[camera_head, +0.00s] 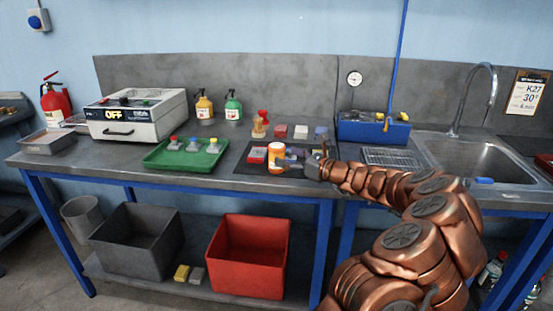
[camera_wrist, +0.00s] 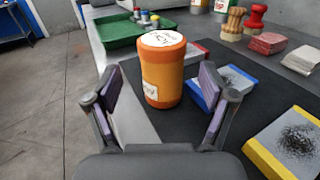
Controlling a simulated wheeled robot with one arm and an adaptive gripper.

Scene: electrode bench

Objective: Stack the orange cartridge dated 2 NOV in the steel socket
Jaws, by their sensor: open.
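An orange cartridge (camera_head: 276,157) stands upright on the dark mat near the bench's front edge. In the wrist view the orange cartridge (camera_wrist: 163,80) has a white round label on top and a white label low on its side; the writing is too small to read as a date. My gripper (camera_head: 299,163) is just right of it in the head view. In the wrist view my gripper (camera_wrist: 160,92) is open, with one finger on each side of the view and the cartridge ahead between them, not gripped. I cannot make out a steel socket in either view.
A blue-edged block (camera_wrist: 228,84) lies close right of the cartridge, and a yellow-edged block (camera_wrist: 290,140) lies nearer. A green tray (camera_head: 186,154) with several small items is to the left. Stamps and blocks stand behind. The bench's front edge is close.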

